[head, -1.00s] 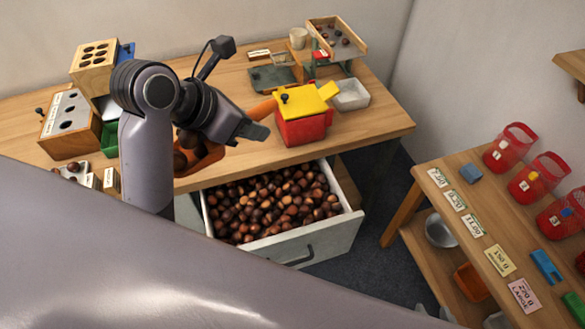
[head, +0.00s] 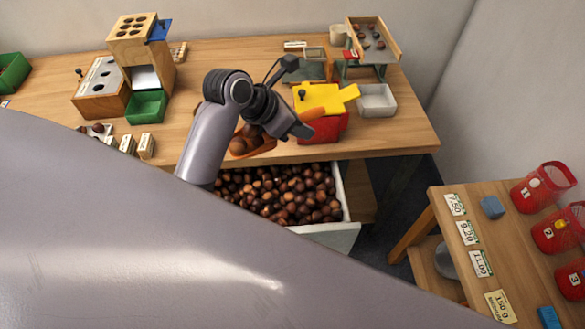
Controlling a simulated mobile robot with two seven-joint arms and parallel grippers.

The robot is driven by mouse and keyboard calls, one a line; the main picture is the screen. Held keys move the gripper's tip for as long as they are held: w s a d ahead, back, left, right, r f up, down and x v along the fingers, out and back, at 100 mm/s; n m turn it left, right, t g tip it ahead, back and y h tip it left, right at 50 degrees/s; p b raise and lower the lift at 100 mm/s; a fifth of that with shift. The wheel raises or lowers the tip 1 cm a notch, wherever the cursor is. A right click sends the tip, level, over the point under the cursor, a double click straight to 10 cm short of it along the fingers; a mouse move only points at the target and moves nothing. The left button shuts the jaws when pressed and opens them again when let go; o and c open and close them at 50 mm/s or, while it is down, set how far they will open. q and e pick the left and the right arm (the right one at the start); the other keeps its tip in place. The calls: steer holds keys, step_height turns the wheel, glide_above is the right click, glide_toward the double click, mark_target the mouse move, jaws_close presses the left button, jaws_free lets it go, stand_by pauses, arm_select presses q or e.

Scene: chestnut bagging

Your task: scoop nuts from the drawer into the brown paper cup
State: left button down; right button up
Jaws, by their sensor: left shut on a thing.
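My left gripper (head: 298,130) is shut on an orange scoop (head: 266,146), which holds several brown nuts (head: 240,146). The scoop is above the table's front edge, behind the drawer in the picture. The open drawer (head: 338,236) below is full of loose brown nuts (head: 290,193). My arm hides its left and front parts. I see no cup that is clearly brown paper. A pale beige cup (head: 338,36) stands at the back of the table. My right gripper is not in view.
A red box with a yellow top (head: 322,97) stands close behind the gripper, beside a white tray (head: 376,100). A wooden dispenser (head: 140,45) and green bin (head: 146,106) stand left. Red mesh containers (head: 543,186) are on the right shelf. My large arm link covers the foreground.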

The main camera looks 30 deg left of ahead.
arm_select(q)
steer(key=w+a+f+b, duration=0.1)
steer(key=a+f, duration=0.1)
steer(key=f, duration=0.9)
steer(key=w+a+f, duration=0.1)
steer(key=w+f, duration=0.1)
steer(key=f, duration=0.8)
arm_select(e)
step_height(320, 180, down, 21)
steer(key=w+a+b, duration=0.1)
steer(key=b, duration=2.2)
arm_select(q)
steer(key=s+a+r+t+h+b, duration=0.4)
steer(key=s+r+t+h+b, duration=0.2)
steer(key=r+t, duration=0.4)
steer(key=shift+s+a+n+t+h, duration=0.2)
steer(key=shift+s+n+t+h, duration=0.1)
steer(key=shift+s+t, duration=0.4)
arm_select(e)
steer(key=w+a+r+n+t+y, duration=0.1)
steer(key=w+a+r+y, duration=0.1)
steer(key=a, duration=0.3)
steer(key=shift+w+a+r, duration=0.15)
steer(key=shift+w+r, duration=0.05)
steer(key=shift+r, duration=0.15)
